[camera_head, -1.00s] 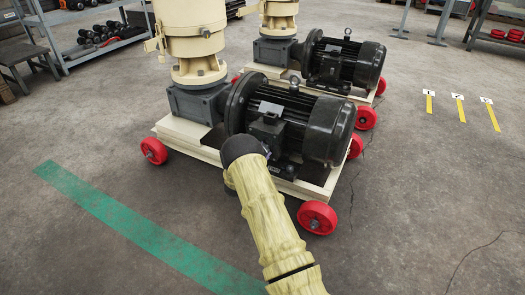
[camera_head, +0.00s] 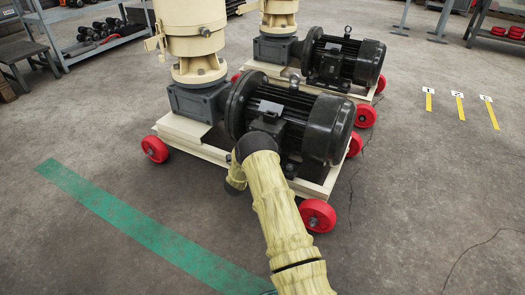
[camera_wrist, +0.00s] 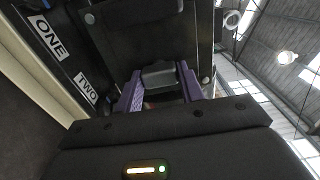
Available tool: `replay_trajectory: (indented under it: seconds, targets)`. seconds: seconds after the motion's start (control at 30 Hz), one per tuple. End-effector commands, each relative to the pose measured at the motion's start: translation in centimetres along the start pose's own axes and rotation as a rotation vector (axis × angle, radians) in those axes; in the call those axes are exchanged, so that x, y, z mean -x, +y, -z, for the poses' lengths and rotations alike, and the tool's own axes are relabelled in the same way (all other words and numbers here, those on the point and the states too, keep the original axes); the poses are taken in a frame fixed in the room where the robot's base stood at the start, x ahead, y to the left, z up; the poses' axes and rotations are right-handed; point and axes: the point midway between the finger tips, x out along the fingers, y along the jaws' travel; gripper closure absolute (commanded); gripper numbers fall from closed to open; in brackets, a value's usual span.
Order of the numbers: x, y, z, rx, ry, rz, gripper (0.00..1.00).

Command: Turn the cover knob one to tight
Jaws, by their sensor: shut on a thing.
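In the wrist view my gripper (camera_wrist: 159,88) has its two purple fingers on either side of a dark grey knob-like piece (camera_wrist: 159,75) and is shut on it. This piece stands in front of a black cover or housing (camera_wrist: 135,35). The labels ONE (camera_wrist: 47,38) and TWO (camera_wrist: 87,88) lie on the surface to the left. I cannot tell for certain from the picture which label the held knob belongs to, or how tight it is. In the head view my yellow-sleeved arm hides the gripper and the knob, beside the near black motor (camera_head: 325,125).
The near machine's pale base frame (camera_head: 190,145) has red wheels (camera_head: 317,215) that stick out close to my arm. A second motor (camera_head: 345,65) stands behind. A shelf of dumbbell-like parts (camera_head: 105,40) is at upper left.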

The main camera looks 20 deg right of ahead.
Motion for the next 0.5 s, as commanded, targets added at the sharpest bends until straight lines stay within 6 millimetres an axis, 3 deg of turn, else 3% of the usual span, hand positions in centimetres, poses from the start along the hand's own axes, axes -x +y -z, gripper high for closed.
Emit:
replay_trajectory:
  seconds: [0.47,0.5]
  targets:
    - [0.19,0.21,-0.16,-0.018,-0.003,-0.005,0.84]
    - [0.18,0.2,-0.16,-0.018,-0.003,-0.005,0.54]
